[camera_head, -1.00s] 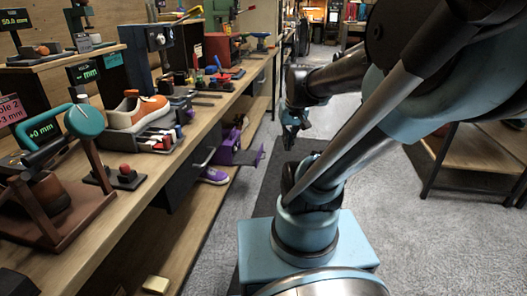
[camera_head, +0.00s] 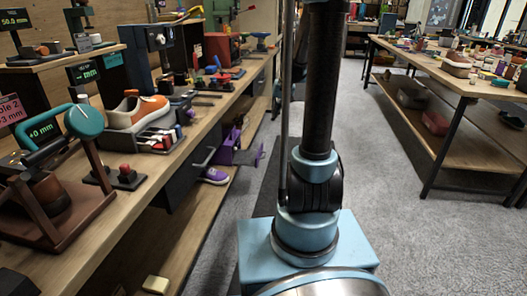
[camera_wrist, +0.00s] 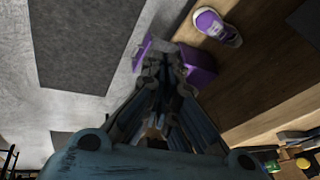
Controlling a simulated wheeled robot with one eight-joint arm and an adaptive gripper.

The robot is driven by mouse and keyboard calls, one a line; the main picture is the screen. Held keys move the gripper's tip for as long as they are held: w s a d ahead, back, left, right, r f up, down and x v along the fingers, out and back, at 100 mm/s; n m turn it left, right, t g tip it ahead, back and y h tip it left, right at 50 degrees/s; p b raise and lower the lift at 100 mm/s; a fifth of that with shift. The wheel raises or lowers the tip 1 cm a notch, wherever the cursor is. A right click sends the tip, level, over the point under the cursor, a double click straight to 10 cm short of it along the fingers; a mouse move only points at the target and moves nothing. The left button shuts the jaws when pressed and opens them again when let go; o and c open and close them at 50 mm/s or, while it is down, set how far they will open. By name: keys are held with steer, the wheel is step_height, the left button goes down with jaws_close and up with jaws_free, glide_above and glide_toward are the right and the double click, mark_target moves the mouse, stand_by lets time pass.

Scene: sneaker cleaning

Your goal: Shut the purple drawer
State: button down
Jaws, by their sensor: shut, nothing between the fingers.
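The purple drawer (camera_head: 228,152) sits below the left workbench in the head view and stands open. Its front panel (camera_head: 260,156) sticks out toward the aisle. In the wrist view the purple drawer (camera_wrist: 198,62) lies just beyond my fingertips, with a thin purple part (camera_wrist: 142,54) at their left. My gripper (camera_wrist: 165,65) is shut and empty, pointing at the drawer. I cannot tell whether it touches it.
A purple sneaker (camera_head: 215,176) lies on the lower shelf near the drawer and also shows in the wrist view (camera_wrist: 217,27). A dark drawer with a handle (camera_head: 204,158) is nearer. Another table (camera_head: 480,92) stands at right.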

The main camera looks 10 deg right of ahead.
steer(key=w+d+f+m+t+y, duration=0.1)
steer(key=w+d+f, duration=0.1)
steer(key=w+f, duration=0.95)
steer(key=w+d+f+t, duration=0.1)
steer(key=w+d+f, duration=0.2)
steer(key=w+f, duration=0.85)
steer(key=shift+y, duration=0.5)
steer(key=x, duration=0.6)
steer(key=d+x, duration=0.1)
steer(key=x, duration=0.6)
steer(key=d+x, duration=0.1)
steer(key=x, duration=0.6)
steer(key=shift+w+f, duration=0.45)
steer(key=shift+w, duration=0.05)
steer(key=shift+w+a+m, duration=0.25)
steer(key=shift+a+m, duration=0.05)
steer(key=shift+a, duration=0.3)
